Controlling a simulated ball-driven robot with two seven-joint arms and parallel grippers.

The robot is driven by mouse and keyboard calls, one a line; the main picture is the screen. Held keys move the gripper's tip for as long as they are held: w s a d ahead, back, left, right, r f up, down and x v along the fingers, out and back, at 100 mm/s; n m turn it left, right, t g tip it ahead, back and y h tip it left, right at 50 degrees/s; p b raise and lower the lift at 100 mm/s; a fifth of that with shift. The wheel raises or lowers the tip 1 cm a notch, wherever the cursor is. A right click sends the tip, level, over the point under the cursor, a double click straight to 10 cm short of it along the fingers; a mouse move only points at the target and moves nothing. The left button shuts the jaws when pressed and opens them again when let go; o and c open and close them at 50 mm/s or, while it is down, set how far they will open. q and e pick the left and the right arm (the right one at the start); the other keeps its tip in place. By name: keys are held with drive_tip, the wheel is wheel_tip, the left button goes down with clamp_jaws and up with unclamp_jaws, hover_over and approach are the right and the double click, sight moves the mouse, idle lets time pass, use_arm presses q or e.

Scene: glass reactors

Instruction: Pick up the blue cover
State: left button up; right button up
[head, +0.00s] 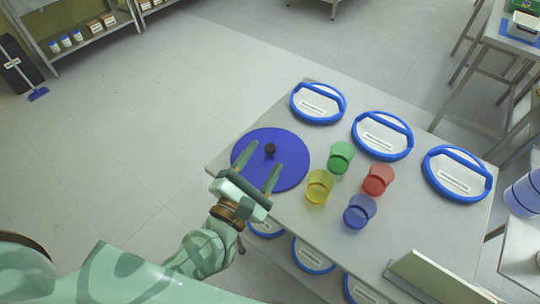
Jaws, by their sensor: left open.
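The blue cover (289,152) is a flat round disc with a small dark knob (270,149) at its middle. It lies at the left side of the light table. My left gripper (262,162) is open over the cover, with one finger on each side of the knob as seen from above. The fingers look apart from the knob, and I cannot tell how far above the disc they are. My right gripper is not in view.
Green (340,157), yellow (318,186), red (377,180) and blue (360,211) cups stand right of the cover. Blue-rimmed white lids (318,103) line the table's far side. A light panel (435,280) stands at the near right.

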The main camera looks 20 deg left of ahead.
use_arm(q)
wheel_tip(320, 180, down, 10)
drive_tip(key=a+r+n+g+y, duration=0.1)
drive_tip(key=a+n+g+y, duration=0.3)
drive_tip(key=n, duration=0.7)
drive_tip(key=g+b, duration=0.1)
drive_tip(key=b, duration=0.1)
approach(269, 154)
drive_tip(key=x, duration=0.4)
drive_tip(key=shift+a, duration=0.25)
drive_tip(key=x, duration=0.5)
drive_tip(key=shift+w+d+f+b, duration=0.2)
drive_tip(key=shift+f+b, duration=0.1)
drive_tip(key=shift+b, duration=0.1)
drive_tip(key=shift+r, duration=0.1)
drive_tip(key=c, duration=1.1)
